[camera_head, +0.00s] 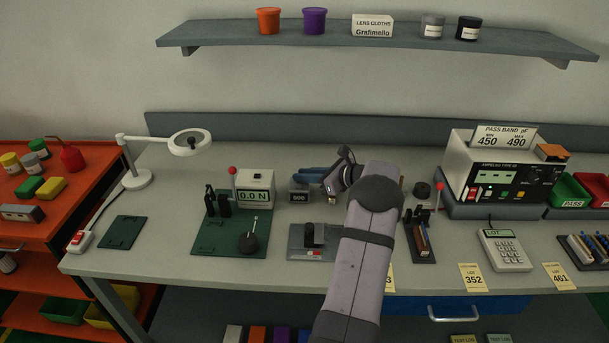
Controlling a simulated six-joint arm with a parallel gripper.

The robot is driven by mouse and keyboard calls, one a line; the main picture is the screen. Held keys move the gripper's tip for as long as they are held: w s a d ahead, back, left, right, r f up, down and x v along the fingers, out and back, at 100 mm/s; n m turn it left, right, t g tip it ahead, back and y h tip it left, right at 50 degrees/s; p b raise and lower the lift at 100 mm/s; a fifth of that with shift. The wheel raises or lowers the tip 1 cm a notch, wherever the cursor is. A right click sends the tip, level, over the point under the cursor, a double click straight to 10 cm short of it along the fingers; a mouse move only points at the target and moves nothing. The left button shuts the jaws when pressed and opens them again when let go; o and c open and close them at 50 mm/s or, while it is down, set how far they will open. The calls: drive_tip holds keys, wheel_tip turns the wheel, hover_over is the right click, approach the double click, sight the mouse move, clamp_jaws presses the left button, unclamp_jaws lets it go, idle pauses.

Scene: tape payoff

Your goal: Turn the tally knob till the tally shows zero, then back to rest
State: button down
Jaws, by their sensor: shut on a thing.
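The tally (299,195) is a small grey box with a dark display window, right of the force gauge on the bench. Its digits look like 000 but are too small to be sure of. My gripper (305,178) reaches in from the right, its blue fingers lying sideways at the tally's top and right side. The fingers are shut on what appears to be the tally knob. The knob itself is hidden by the fingers, so I cannot see how far it is turned.
A force gauge (256,189) reading 0.0 N stands left on a green plate (215,240). A grey fixture (308,243) stands in front of the tally. A lever stand (421,240) and a tester (500,170) are right of my arm. The shelf (380,40) hangs above.

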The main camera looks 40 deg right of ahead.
drive_tip(key=shift+w+d+r+n+y, duration=0.1)
drive_tip(key=shift+d+n+y, duration=0.1)
drive_tip(key=shift+n+y, duration=0.45)
drive_tip(key=shift+w+d+r+n+g+y+b, duration=0.1)
drive_tip(key=shift+n+g+y+b, duration=0.25)
drive_tip(key=shift+y+b, duration=0.1)
drive_tip(key=shift+n+y, duration=0.4)
drive_tip(key=c, duration=2)
unclamp_jaws()
drive_tip(key=shift+g, duration=0.25)
drive_tip(key=shift+m+h, duration=0.3)
drive_tip(key=shift+m, duration=0.1)
drive_tip(key=shift+m+h+p, duration=0.3)
drive_tip(key=shift+h, duration=0.1)
